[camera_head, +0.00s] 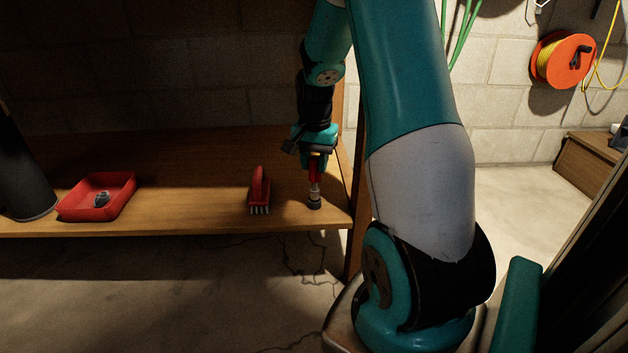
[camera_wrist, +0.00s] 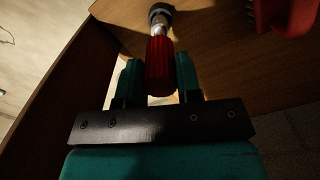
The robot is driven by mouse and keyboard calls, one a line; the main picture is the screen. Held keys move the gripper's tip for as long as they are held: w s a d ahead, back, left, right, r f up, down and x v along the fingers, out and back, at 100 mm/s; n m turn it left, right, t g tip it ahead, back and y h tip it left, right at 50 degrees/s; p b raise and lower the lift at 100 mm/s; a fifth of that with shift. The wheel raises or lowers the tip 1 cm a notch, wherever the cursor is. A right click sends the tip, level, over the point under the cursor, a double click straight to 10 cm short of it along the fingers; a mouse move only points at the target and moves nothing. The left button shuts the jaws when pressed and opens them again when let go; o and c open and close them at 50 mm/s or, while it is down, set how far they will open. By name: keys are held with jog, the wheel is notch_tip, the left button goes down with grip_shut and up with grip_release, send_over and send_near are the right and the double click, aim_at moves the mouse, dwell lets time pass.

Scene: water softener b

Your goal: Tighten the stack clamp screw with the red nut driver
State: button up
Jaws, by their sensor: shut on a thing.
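The red nut driver (camera_head: 314,175) is upright over the shelf near its right end, its lower end at a small dark round piece (camera_head: 315,204) on the board. I cannot tell whether that piece is part of the driver. My gripper (camera_head: 316,160) is shut on the driver's red handle. In the wrist view, the two teal fingers of my gripper (camera_wrist: 158,82) flank the red nut driver (camera_wrist: 160,66), and its metal shaft runs away toward a round grey end (camera_wrist: 160,13). I cannot make out a stack clamp screw in either view.
A red-backed brush (camera_head: 259,190) stands just left of the driver. A red tray (camera_head: 97,197) with a small grey part (camera_head: 101,198) sits farther left, beside a dark cylinder (camera_head: 22,170). The wooden shelf (camera_head: 190,190) is bare between tray and brush.

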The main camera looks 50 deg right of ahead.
notch_tip(320, 180, up, 3)
jog(key=shift+f+p, duration=0.15)
jog(key=shift+p, duration=0.85)
jog(key=shift+f, duration=0.1)
